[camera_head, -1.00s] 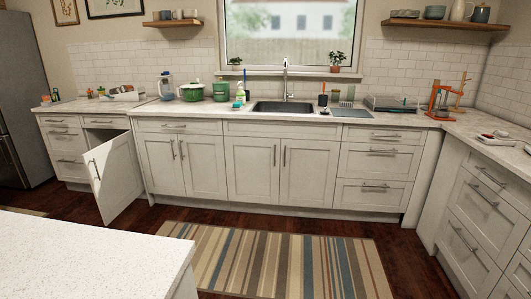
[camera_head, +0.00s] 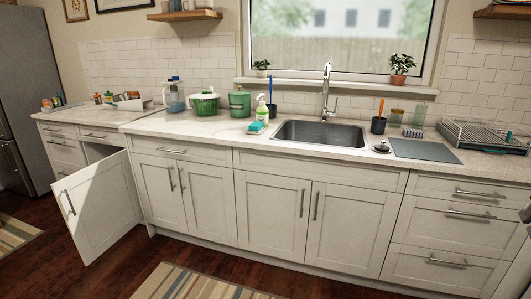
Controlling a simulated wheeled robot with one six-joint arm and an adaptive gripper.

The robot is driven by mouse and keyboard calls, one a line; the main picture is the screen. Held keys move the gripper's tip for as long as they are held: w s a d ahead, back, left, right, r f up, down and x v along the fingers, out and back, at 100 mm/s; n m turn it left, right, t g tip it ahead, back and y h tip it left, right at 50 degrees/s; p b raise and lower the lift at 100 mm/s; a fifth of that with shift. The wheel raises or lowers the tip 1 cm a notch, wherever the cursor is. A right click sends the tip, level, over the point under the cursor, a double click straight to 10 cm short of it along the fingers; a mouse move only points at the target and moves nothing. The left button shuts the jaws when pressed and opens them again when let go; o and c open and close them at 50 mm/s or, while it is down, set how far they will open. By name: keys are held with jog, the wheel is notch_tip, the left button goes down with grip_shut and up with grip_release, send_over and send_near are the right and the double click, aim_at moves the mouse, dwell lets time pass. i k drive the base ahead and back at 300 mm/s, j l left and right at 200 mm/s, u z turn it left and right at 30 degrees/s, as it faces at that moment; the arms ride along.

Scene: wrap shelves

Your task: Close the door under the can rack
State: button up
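The open cabinet door (camera_head: 97,208) is white with a long metal handle (camera_head: 68,203) near its left edge. It stands swung out from the left part of the lower cabinets, with its hinge side at the right. The opening behind it is mostly hidden, and a dark gap shows above its top edge. On the counter above is a light rack (camera_head: 132,104) with small cans (camera_head: 108,97) at its left. My gripper cannot be made out. A small grey shape at the right edge is cut off, and I cannot tell what it is.
The dark wooden floor (camera_head: 125,272) is clear in front of the door. A striped rug (camera_head: 190,285) lies at the bottom centre, another (camera_head: 25,240) at the left. A fridge (camera_head: 28,100) stands far left. The sink (camera_head: 320,134) and closed cabinets (camera_head: 270,210) run to the right.

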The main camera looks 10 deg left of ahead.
aim_at(98, 204)
jog(key=i+j+u, duration=0.1)
jog(key=i+u, duration=0.35)
jog(key=i+l+u, duration=0.1)
jog(key=i+u, duration=0.4)
jog(key=i+l+u, duration=0.2)
jog(key=i+u, duration=0.25)
jog(key=i+l+u, duration=0.1)
jog(key=i+u, duration=0.35)
jog(key=i+l+u, duration=0.25)
jog(key=i+u, duration=0.25)
jog(key=i+j, duration=0.45)
jog(key=i+j+z, duration=0.1)
jog(key=i+j, duration=0.35)
jog(key=j, duration=0.25)
